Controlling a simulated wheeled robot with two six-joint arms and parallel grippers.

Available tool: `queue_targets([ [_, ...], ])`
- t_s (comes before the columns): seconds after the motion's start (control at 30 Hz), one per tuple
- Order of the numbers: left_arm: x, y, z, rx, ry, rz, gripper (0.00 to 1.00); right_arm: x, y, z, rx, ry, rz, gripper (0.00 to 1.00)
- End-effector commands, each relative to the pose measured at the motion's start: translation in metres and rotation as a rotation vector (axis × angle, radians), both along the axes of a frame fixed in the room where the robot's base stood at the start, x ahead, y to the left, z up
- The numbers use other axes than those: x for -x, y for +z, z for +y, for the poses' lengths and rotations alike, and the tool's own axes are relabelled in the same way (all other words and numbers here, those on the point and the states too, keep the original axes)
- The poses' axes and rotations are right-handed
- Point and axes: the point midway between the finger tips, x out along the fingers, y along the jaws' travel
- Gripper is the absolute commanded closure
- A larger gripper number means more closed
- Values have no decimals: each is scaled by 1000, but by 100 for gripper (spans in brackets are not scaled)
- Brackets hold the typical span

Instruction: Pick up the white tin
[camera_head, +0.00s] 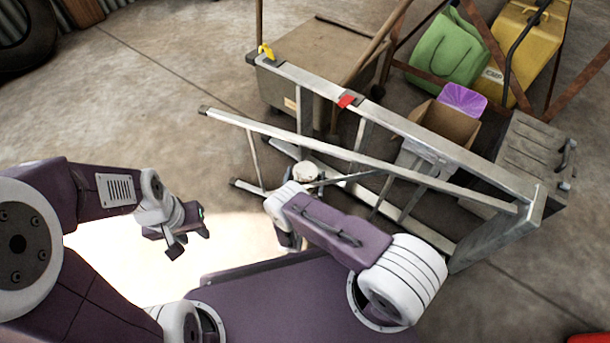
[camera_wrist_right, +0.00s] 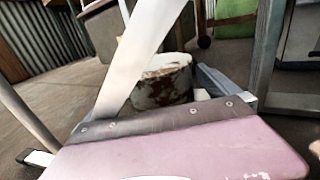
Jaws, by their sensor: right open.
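The white tin (camera_head: 305,173) stands on the floor among the rails of a fallen stepladder, just beyond my right wrist in the head view. In the right wrist view the tin (camera_wrist_right: 163,82) is round, white and stained with brown rust. A pale ladder rail crosses in front of its left side, and a purple and grey part hides its base. My right gripper (camera_head: 290,241) is open and empty, mostly hidden under its wrist, on the near side of the tin and apart from it. My left gripper (camera_head: 187,240) is open and empty, well left of the tin.
The metal stepladder (camera_head: 400,125) lies on its side around the tin. Behind it are a brown bin (camera_head: 315,65), a cardboard box (camera_head: 445,122), a purple container (camera_head: 463,98), a green tub (camera_head: 447,48) and a grey case (camera_head: 530,155).

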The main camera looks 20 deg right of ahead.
Motion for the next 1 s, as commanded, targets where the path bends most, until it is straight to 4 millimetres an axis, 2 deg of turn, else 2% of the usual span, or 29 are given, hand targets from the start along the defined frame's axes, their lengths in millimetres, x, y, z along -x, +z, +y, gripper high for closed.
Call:
queue_targets([
  [0.2,0,0,0,0,0,0,64,0,0,-1,0,1,0,0],
  [0.5,0,0,0,0,0,0,64,0,0,-1,1,0,0,81],
  [0.77,0,3,0,0,0,0,64,0,4,0,0,0,-1,81],
  [0.87,0,14,0,0,0,0,64,0,16,0,1,0,-2,81],
  [1.0,0,41,0,0,0,0,64,0,46,0,0,0,-2,81],
])
